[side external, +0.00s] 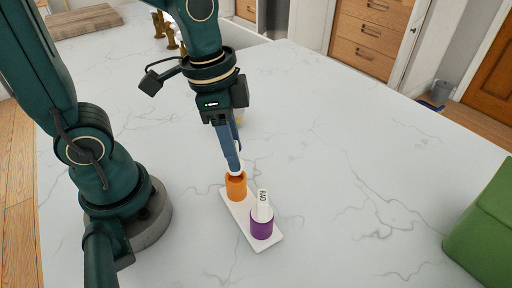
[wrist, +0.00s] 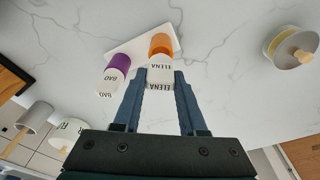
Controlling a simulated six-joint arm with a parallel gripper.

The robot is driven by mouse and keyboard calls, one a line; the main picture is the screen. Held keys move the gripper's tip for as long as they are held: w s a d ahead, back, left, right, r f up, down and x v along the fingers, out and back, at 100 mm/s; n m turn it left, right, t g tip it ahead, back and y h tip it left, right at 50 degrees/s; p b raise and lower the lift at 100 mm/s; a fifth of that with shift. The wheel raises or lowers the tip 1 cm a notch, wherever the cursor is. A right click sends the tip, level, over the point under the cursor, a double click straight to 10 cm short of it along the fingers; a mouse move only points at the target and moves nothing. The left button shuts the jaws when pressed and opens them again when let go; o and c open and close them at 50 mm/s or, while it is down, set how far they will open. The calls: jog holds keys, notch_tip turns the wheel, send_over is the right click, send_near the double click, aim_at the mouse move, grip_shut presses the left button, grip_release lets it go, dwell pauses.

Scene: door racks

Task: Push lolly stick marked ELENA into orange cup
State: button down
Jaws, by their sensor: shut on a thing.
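The orange cup (side external: 236,187) stands upright at one end of a white base plate (side external: 240,216); it also shows in the wrist view (wrist: 161,42). My gripper (side external: 235,166) is directly above the orange cup, pointing down. In the wrist view my gripper (wrist: 161,77) is shut on the white ELENA stick (wrist: 160,70), its lettering readable between the fingers. The stick's far end is at the orange cup's mouth; how deep it sits is hidden. The purple cup (side external: 261,225) at the plate's other end holds an upright white stick marked BAO (side external: 263,200).
A green block-like object (side external: 485,222) is at the right edge. A wooden board (side external: 85,22) and brass-coloured items (side external: 165,32) are at the back left. A round dish with a wooden piece (wrist: 292,46) is in the wrist view.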

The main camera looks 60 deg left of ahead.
jog(key=shift+f, duration=1.25)
dwell(0.3)
jog(key=shift+c, duration=1.9)
grip_release()
jog(key=shift+s+a+r, duration=0.1)
jog(key=shift+s+r, duration=0.05)
jog(key=shift+r, duration=1.15)
jog(key=shift+s+a+r, duration=0.1)
jog(key=shift+s+r, duration=0.05)
jog(key=shift+r, duration=1.1)
